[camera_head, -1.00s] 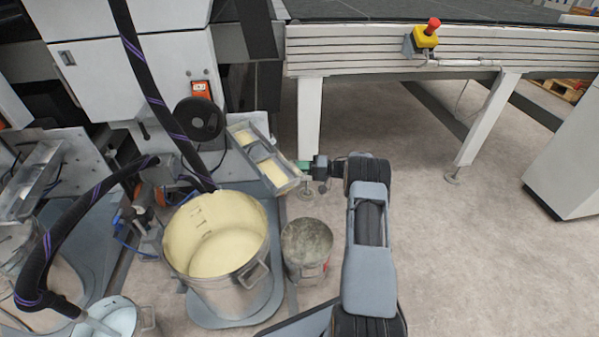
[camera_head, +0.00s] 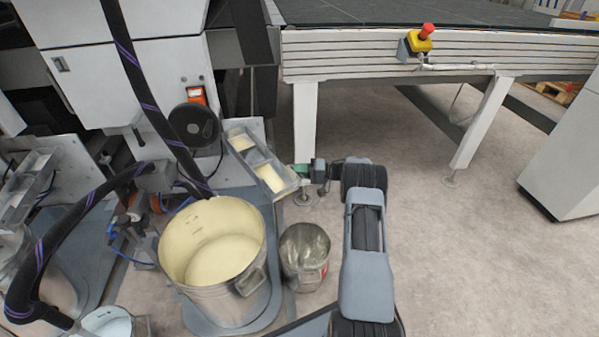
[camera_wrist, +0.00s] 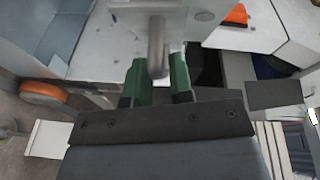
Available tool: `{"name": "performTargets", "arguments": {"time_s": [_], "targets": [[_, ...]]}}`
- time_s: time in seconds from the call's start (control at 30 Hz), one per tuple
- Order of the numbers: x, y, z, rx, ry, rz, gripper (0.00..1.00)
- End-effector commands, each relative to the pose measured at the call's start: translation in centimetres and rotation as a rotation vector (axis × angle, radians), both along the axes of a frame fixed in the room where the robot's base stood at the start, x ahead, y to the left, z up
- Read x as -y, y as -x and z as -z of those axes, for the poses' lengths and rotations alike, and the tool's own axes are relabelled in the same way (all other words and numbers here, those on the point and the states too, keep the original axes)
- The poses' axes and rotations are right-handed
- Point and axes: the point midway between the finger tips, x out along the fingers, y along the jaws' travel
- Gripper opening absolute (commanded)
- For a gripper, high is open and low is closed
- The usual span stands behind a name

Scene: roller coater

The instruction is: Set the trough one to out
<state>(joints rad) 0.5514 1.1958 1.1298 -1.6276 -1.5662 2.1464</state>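The trough (camera_head: 283,161) is a narrow grey metal tray with cream-coloured compartments. It sits slanted beside the machine, above and behind the large pot in the head view. My gripper (camera_head: 304,170) is at the trough's right end. In the wrist view a round grey metal handle (camera_wrist: 157,45) stands between the green fingers of my gripper (camera_wrist: 159,82). The fingers lie close against both sides of it, with no clear gap. Where the handle joins the trough is hard to make out. No label shows which trough this is.
A large pot of cream liquid (camera_head: 246,290) and a smaller metal bucket (camera_head: 304,262) stand below the trough. A black handwheel (camera_head: 193,125) and thick dark hoses are to the left. A conveyor leg (camera_head: 304,120) stands behind my gripper.

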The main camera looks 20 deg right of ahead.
Motion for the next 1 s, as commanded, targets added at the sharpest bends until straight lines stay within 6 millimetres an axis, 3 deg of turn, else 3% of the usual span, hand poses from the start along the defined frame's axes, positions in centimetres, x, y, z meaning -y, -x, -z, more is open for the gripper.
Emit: {"name": "performTargets", "arguments": {"time_s": [0.17, 0.7, 1.0], "targets": [[1.2, 0.7, -0.2, -0.001, -0.001, 0.002, 0.21], [9.9, 5.6, -0.6, 0.000, 0.000, 0.003, 0.21], [11.9, 6.7, -0.6, 0.001, 0.001, 0.003, 0.21]]}}
